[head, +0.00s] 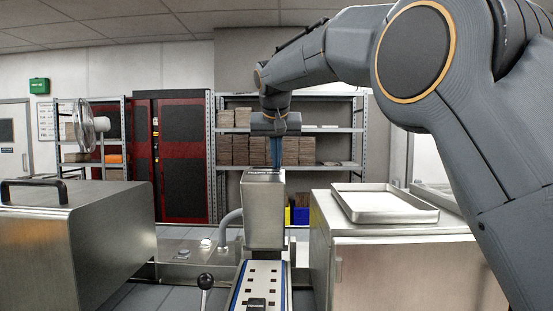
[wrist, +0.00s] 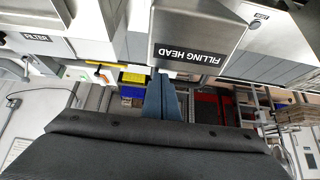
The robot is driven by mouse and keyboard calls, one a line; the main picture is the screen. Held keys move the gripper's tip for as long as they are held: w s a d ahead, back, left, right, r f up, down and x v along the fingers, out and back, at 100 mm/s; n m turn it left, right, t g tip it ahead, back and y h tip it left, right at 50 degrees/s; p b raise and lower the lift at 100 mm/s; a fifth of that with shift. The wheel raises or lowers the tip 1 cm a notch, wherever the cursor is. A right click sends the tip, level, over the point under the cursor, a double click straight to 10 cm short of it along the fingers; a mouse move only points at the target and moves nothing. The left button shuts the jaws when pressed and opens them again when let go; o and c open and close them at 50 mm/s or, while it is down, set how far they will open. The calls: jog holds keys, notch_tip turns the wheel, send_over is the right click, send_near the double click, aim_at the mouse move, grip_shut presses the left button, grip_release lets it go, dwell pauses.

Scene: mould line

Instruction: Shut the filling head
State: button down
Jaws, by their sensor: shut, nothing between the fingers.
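The filling head (head: 264,215) is a metal box with a dark label on top, standing above the mould line in the middle of the head view. In the wrist view the filling head (wrist: 195,30) appears upside down, with its label readable. My gripper (head: 276,160) points down just above or behind the filling head's top, with its blue fingers together. In the wrist view the shut fingers (wrist: 161,85) end close to the filling head's labelled face. I cannot tell whether they touch it. The fingers hold nothing.
A mould strip (head: 243,290) with several square holes lies below the filling head. A black-knobbed lever (head: 206,283) stands to its left. A large metal box (head: 75,240) is at left; a cabinet (head: 400,265) with a shallow tray (head: 384,216) is at right. Shelves stand behind.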

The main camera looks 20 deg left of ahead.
jog(key=shift+s+f, duration=0.1)
jog(key=shift+s, duration=0.1)
dwell(0.5)
